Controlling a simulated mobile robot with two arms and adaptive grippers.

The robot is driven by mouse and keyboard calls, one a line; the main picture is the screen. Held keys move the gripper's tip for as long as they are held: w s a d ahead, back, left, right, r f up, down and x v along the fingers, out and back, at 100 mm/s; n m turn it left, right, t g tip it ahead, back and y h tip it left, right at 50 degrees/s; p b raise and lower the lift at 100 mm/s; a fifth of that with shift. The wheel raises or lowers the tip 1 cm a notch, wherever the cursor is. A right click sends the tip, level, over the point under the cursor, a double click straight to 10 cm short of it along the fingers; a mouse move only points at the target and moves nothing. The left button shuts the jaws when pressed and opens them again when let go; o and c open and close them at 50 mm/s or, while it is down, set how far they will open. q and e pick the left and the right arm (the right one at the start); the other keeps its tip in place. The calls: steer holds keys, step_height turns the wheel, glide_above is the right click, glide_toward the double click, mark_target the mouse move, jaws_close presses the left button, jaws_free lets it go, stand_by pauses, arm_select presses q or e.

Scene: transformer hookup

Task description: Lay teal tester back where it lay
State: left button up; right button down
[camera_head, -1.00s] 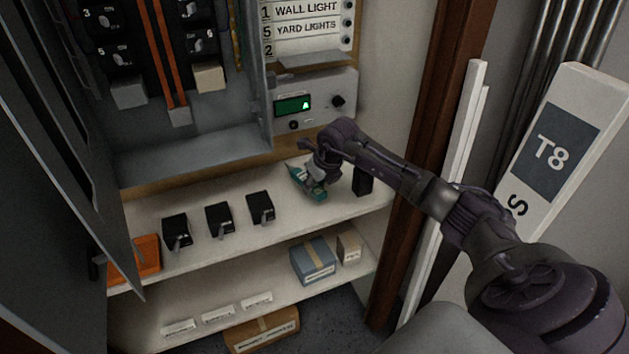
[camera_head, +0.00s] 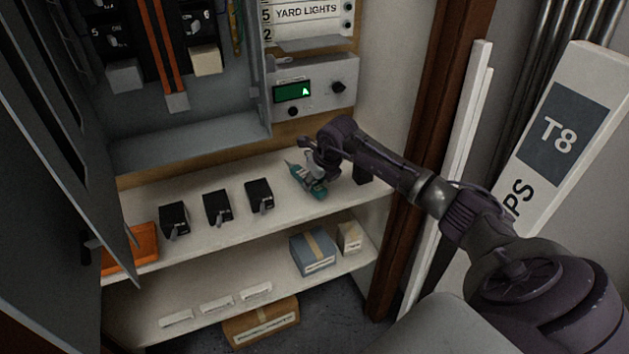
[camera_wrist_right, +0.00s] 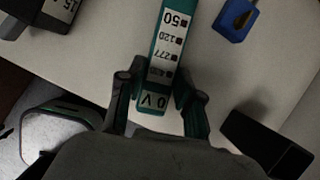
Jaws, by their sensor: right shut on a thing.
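The teal tester (camera_head: 306,180) is a slim teal tool with a white label marked with voltage numbers. It is at the right part of the upper shelf (camera_head: 240,228) in the head view. In the right wrist view the tester (camera_wrist_right: 166,45) runs up from between the fingers, its label facing the camera. My right gripper (camera_head: 318,172) is shut on it, one finger on each side (camera_wrist_right: 157,100). Whether the tester touches the shelf I cannot tell. My left gripper is not in view.
Several black blocks with levers, such as one (camera_head: 259,195), stand on the shelf left of the tester. A black block (camera_head: 362,174) stands just right of my gripper. A blue object (camera_wrist_right: 236,20) lies near the tester. The lower shelf holds a blue box (camera_head: 313,252).

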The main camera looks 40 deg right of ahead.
steer(key=shift+f+b, duration=0.3)
steer(key=shift+f, duration=0.15)
steer(key=c, duration=0.7)
jaws_free()
